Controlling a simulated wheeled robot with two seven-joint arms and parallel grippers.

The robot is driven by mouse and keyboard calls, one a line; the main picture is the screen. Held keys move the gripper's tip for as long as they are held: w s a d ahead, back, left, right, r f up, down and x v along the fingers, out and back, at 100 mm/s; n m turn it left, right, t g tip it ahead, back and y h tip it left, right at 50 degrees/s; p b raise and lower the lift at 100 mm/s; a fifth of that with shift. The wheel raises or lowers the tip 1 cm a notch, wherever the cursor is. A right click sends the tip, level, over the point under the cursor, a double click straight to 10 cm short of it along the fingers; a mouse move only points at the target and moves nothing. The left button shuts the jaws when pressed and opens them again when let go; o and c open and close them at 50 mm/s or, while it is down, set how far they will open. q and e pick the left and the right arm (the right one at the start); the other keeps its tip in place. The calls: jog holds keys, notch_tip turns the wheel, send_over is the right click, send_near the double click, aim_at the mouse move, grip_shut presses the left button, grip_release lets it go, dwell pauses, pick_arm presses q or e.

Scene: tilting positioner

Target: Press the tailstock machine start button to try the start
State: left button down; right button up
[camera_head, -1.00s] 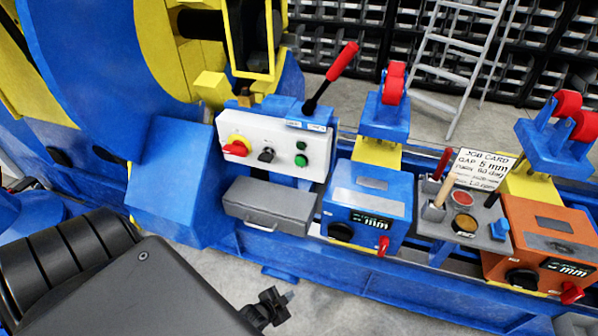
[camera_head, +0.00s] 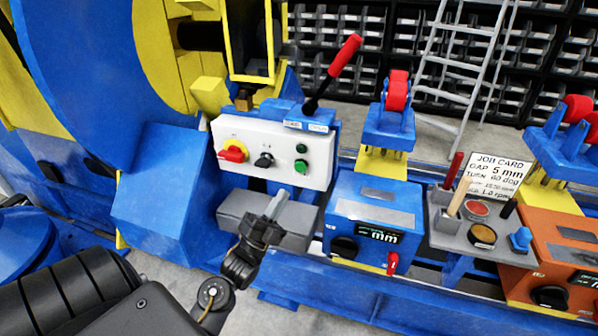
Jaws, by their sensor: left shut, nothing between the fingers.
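A white control panel (camera_head: 282,172) faces me on the blue machine. It carries two green buttons at its right side, an upper one (camera_head: 301,149) and a lower one (camera_head: 301,166). Their labels are too small to read. My left gripper (camera_head: 276,204) is shut and empty. Its fingers point up toward the panel and appear below and left of the green buttons, in front of a grey box. They show apart from the buttons. My right gripper is out of view.
The grey box (camera_head: 228,213) is under the panel. A red-handled lever (camera_head: 345,55) rises behind the panel's right end.

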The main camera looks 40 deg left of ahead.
aim_at(300, 167)
pick_arm(q)
jog(key=shift+w, duration=0.1)
